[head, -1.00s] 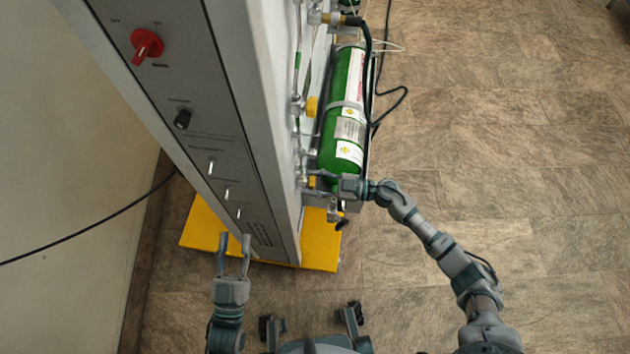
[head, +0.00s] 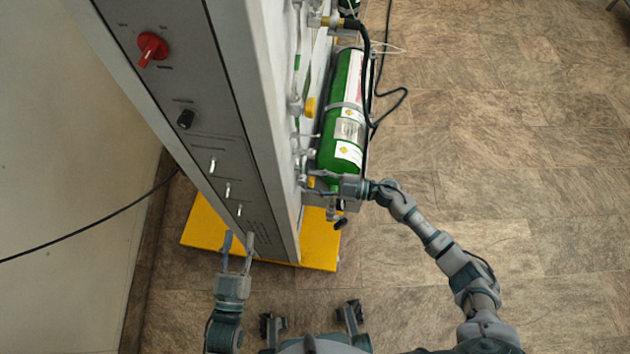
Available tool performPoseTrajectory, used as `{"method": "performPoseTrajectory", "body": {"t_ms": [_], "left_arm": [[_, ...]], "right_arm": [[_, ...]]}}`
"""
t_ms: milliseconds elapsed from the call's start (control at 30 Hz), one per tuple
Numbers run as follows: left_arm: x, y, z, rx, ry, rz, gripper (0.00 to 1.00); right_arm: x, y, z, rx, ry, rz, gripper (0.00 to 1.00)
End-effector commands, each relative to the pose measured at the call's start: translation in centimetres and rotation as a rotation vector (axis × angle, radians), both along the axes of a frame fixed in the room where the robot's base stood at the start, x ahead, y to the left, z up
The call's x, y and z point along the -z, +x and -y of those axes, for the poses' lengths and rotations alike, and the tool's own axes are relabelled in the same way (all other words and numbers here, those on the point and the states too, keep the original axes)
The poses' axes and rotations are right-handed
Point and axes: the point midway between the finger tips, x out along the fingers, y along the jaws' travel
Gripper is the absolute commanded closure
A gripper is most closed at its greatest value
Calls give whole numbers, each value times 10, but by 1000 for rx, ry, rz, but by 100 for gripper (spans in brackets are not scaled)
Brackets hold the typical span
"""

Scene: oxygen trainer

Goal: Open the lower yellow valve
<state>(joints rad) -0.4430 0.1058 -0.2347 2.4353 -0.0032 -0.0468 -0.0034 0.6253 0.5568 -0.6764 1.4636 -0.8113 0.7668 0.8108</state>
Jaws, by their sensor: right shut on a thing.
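The tall grey trainer panel (head: 262,130) stands at the left of centre. On its right side are pipes and a green cylinder (head: 341,135). An upper yellow valve handle (head: 310,106) shows beside the cylinder. The lower yellow valve (head: 311,182) shows only as a small yellow patch at my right gripper, near the cylinder's lower end. My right gripper (head: 318,182) reaches in from the right and is shut on this valve; its fingers and the pipes hide most of it. My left gripper (head: 238,242) is open and empty, in front of the panel's lower end.
The panel front carries a red knob (head: 152,48), a black knob (head: 186,119) and small switches. A yellow base plate (head: 205,232) lies under the trainer. A black hose (head: 367,70) runs along the cylinder. The tiled floor (head: 520,180) at right is clear.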

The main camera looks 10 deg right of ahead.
Motion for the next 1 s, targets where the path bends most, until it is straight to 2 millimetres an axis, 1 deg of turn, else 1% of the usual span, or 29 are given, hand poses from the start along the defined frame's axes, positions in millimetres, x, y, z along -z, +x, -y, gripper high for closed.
{"method": "performPoseTrajectory", "body": {"t_ms": [33,200,400,933,967,1000], "left_arm": [[1,0,0,-1,2,-7,60],[4,1,-1,-1,4,-23,60],[6,2,-2,-1,6,-27,60],[6,2,-2,-1,7,-29,60],[6,2,-2,0,7,-29,60],[6,2,-2,0,7,-29,60]], "right_arm": [[4,-1,2,2,-15,23,95],[5,-1,2,1,-46,115,95],[6,-1,2,1,-69,181,95],[7,-1,1,0,-79,206,95],[7,-1,1,0,-80,205,55],[7,-1,1,0,-80,205,45]]}}
